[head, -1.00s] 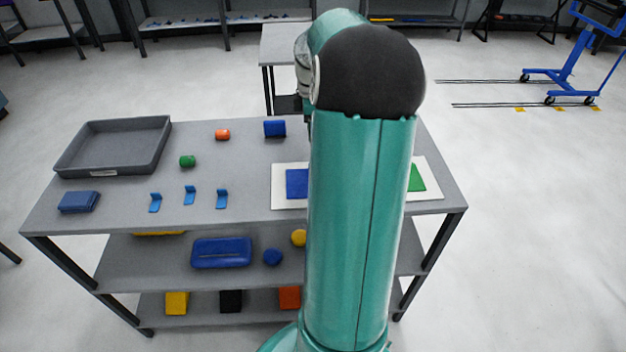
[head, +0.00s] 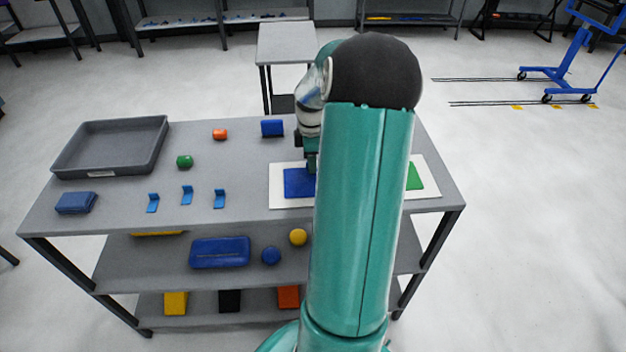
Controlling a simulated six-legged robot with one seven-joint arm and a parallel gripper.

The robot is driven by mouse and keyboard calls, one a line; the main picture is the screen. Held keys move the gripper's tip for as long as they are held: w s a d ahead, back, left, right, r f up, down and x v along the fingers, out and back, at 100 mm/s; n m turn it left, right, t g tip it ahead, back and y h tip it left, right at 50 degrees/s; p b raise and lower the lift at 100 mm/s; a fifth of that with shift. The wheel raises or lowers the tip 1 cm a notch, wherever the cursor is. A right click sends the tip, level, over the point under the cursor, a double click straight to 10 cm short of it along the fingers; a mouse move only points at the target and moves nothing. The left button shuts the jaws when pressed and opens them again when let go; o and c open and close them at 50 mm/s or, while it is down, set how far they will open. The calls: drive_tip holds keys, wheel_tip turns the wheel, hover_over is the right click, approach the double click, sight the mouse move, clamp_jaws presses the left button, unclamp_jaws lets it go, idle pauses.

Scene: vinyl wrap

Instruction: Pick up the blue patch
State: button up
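The blue patch (head: 297,184) is a flat blue square on the left part of a white board (head: 288,202) on the grey table. My arm hides its right side and the middle of the board. My gripper (head: 311,168) is low over the patch's upper right edge, with its dark end partly hidden behind my arm. I cannot tell whether it touches the patch or whether its fingers are open. A green patch (head: 413,177) shows on the right of the board.
A grey tray (head: 66,172) is at the table's back left. A blue box (head: 272,128), an orange piece (head: 220,134) and a green piece (head: 184,161) stand behind. Light-blue brackets (head: 187,195) and a blue block (head: 76,203) lie left. Shelves below hold several objects.

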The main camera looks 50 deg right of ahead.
clamp_jaws()
